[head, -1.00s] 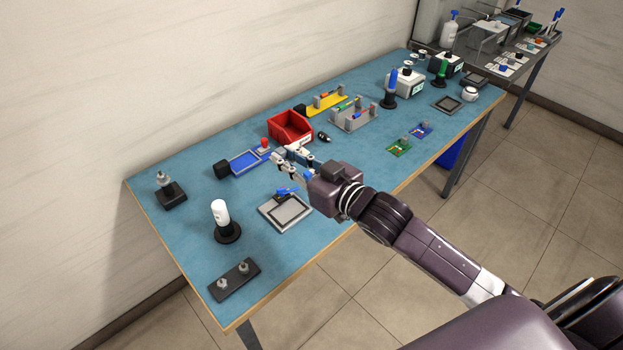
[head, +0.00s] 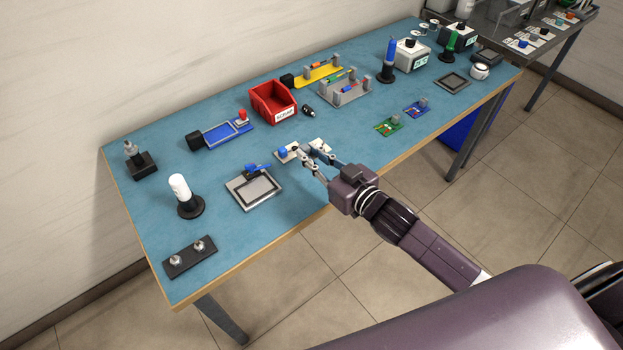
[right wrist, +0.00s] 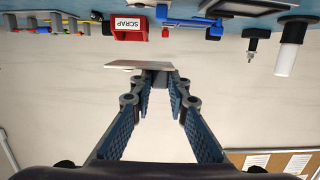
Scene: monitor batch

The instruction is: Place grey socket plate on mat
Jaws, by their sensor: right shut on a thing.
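My right gripper (head: 303,150) is over the front middle of the blue table, just right of a large pale grey framed pad (head: 240,194). In the right wrist view the gripper (right wrist: 156,78) is shut on the thin, pale grey socket plate (right wrist: 128,65), which sticks out left of the fingertips. In the head view, pale pieces show on both sides of the fingertips; I cannot tell whether both belong to the plate. A smaller dark framed mat (head: 453,82) lies at the far right. My left gripper is not in view.
Behind the gripper stand a red scrap bin (head: 272,102) and a blue fixture (head: 222,134). A green board (head: 387,127) and a blue board (head: 417,109) lie to the right. The table's front edge is close below my arm.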

